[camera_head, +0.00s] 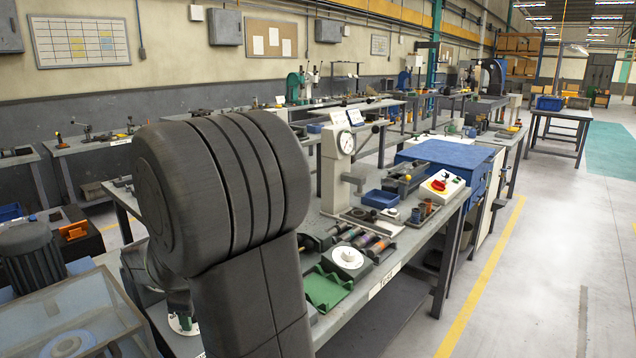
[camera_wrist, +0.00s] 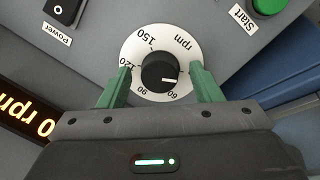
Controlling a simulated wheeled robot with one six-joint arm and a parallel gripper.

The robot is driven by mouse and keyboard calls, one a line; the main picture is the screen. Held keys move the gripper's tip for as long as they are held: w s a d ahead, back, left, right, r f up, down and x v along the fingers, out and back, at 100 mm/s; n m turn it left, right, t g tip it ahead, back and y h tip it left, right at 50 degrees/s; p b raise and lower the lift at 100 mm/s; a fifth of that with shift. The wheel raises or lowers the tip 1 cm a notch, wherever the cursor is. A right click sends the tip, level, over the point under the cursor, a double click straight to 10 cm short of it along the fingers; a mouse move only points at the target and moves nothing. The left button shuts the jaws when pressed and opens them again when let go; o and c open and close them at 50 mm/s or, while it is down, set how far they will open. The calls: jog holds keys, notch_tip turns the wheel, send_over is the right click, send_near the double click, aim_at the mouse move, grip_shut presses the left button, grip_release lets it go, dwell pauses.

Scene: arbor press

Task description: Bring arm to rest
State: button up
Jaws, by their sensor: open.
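In the wrist view my gripper (camera_wrist: 160,90) has its two green fingers apart. They stand on either side of a black speed knob (camera_wrist: 160,73) on a round white rpm dial (camera_wrist: 181,49), marked from 60 to 150. The fingers look clear of the knob; whether they touch it I cannot tell. The knob's white pointer line lies toward the 60 side.
The dial's grey panel has a green Start button (camera_wrist: 268,5), a black Power switch (camera_wrist: 62,12) and a display (camera_wrist: 28,118) reading 0 rpm. A bench holds a press with a gauge (camera_head: 346,143), a blue tray (camera_head: 380,199) and a red-button box (camera_head: 441,186). The right aisle (camera_head: 560,250) is clear.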

jog(key=v, duration=1.3)
jog(key=x, duration=1.3)
jog(key=shift+f, duration=0.25)
jog(key=shift+w+r+m, duration=0.1)
jog(key=shift+r+m, duration=0.1)
jog(key=shift+m, duration=1)
jog(key=m, duration=0.7)
jog(key=shift+g+p, duration=0.35)
jog(key=shift+g, duration=0.05)
jog(key=m, duration=0.5)
jog(key=shift+a+r+m+p, duration=0.1)
jog(key=shift+m+p, duration=0.2)
jog(key=shift+p, duration=0.05)
jog(key=m, duration=0.5)
jog(key=shift+g, duration=0.4)
